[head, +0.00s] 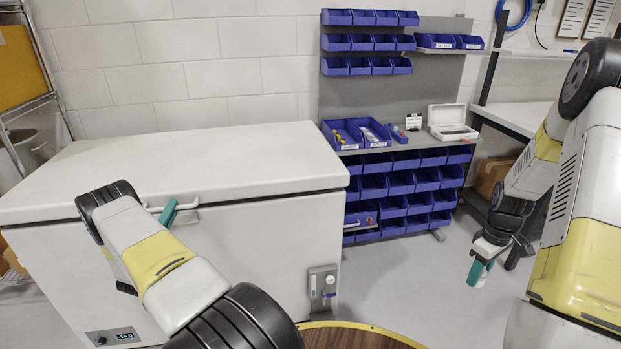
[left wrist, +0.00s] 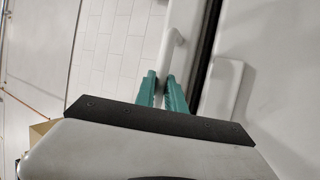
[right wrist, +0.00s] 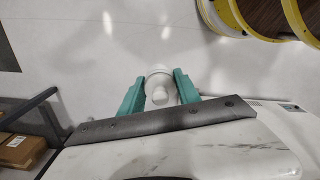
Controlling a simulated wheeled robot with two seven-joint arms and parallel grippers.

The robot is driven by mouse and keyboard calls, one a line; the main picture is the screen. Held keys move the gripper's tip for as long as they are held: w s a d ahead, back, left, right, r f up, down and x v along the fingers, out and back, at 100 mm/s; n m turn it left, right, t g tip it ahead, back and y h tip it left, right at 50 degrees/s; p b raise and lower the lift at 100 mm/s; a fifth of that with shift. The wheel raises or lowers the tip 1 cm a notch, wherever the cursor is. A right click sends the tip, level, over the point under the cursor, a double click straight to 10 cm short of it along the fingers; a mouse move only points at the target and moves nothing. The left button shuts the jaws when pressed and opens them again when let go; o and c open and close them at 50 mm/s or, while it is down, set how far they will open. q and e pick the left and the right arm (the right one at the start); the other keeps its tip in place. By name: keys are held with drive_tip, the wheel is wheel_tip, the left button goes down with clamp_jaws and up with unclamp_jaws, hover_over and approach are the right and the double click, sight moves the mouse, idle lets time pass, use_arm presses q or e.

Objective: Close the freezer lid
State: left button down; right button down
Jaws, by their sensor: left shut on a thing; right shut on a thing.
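The white chest freezer (head: 230,250) stands at the left, with its lid (head: 190,155) lying flat on top. A thin dark line runs between lid and body; I cannot tell whether it is a seal or a small gap. My left gripper (head: 171,213) is shut on the lid handle (head: 187,206) at the front edge. In the left wrist view the handle (left wrist: 178,40) runs down between the teal fingers (left wrist: 162,90). My right gripper (head: 481,270) is away from the freezer, shut on a small white rounded object (right wrist: 160,88), held above the floor.
A rack of blue bins (head: 400,190) stands right of the freezer, with an open white box (head: 450,120) on its shelf. A workbench (head: 515,115) and a cardboard box (head: 490,175) are at the right. Floor (head: 410,285) before the bins is clear.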

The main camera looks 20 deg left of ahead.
use_arm(q)
drive_tip(key=shift+w+f+t, duration=0.1)
drive_tip(key=shift+f+t, duration=0.2)
drive_tip(key=shift+f, duration=0.8)
use_arm(e)
drive_tip(key=shift+s+d, duration=0.2)
drive_tip(key=shift+s, duration=0.2)
use_arm(q)
drive_tip(key=shift+d+f, duration=0.1)
drive_tip(key=shift+f, duration=0.3)
drive_tip(key=c, duration=1.4)
unclamp_jaws()
drive_tip(key=shift+f, duration=0.1)
drive_tip(key=v, duration=1.1)
drive_tip(key=shift+s, duration=0.55)
drive_tip(key=shift+s, duration=0.15)
use_arm(e)
drive_tip(key=shift+s, duration=0.1)
